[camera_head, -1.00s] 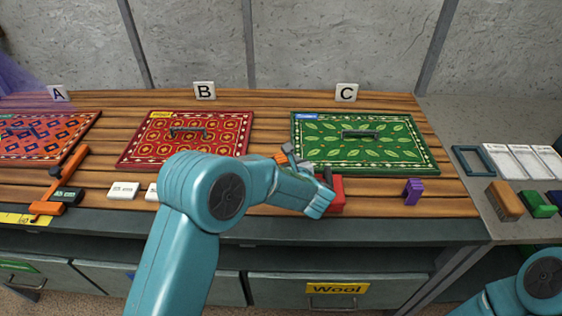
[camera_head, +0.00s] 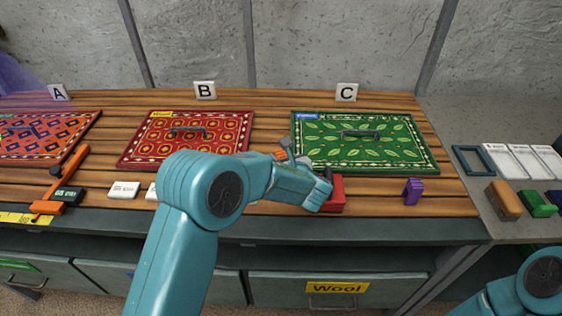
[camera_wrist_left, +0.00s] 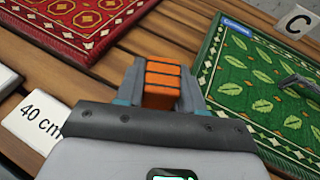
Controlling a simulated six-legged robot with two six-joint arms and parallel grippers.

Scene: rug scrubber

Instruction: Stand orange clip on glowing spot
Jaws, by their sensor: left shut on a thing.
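My left gripper (camera_wrist_left: 161,84) is shut on the orange clip (camera_wrist_left: 163,80), whose ribbed orange side shows between the fingers in the left wrist view. In the head view the gripper (camera_head: 286,150) is partly hidden by my own wrist, and only a bit of the orange clip (camera_head: 281,155) shows. The clip is over the wooden table between the red rug B (camera_head: 160,150) and the green rug C (camera_head: 375,150). I cannot tell whether it touches the table. No glowing spot is clearly visible. My right gripper is out of view; only part of its arm shows at lower right.
A red block (camera_head: 336,195) stands right beside my left wrist, and a purple clip (camera_head: 413,191) stands farther right. White tags (camera_head: 124,190) lie in front of rug B. An orange tool (camera_head: 62,180) lies at left. Brushes (camera_head: 504,200) sit on the right counter.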

